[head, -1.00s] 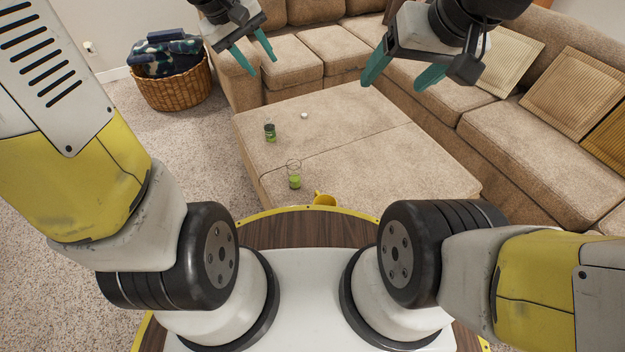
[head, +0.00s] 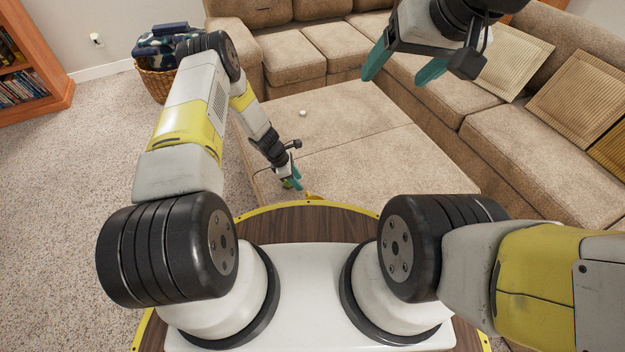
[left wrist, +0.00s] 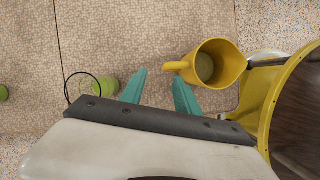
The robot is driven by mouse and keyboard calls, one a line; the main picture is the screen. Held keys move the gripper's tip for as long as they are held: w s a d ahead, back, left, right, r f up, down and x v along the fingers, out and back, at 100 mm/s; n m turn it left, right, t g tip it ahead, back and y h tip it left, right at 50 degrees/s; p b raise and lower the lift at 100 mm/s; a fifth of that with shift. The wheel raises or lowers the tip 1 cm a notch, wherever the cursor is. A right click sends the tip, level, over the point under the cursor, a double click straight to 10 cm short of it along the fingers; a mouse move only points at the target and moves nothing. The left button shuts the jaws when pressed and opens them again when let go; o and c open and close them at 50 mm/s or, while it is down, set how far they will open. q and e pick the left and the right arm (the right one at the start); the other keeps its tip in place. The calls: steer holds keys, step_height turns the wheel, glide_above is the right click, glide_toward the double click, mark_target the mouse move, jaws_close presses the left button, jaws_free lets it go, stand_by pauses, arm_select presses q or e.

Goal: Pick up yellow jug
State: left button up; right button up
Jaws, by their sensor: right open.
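The yellow jug (left wrist: 222,64) stands on the beige ottoman near its front edge, its handle toward my left gripper in the left wrist view. In the head view only a small part of the jug (head: 313,196) shows above my base's rim. My left gripper (left wrist: 158,82) is open, with its teal fingers apart and nothing between them. In the head view the left gripper (head: 296,185) is low over the ottoman's front. My right gripper (head: 400,72) is open and empty, raised above the ottoman.
A clear glass with green contents (left wrist: 106,88) is beside the left gripper's finger. Another green item (left wrist: 3,93) is at the left wrist view's edge. The ottoman (head: 370,150) is mostly clear, with a small white object (head: 303,113). A sectional sofa (head: 500,120) surrounds it.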

arm_select(q)
steer(key=x, duration=0.3)
steer(key=s+x, duration=0.1)
steer(key=x, duration=0.6)
steer(key=shift+s+a+f, duration=0.2)
steer(key=shift+s+a, duration=0.05)
steer(key=shift+a, duration=0.15)
jaws_close()
stand_by(0.9)
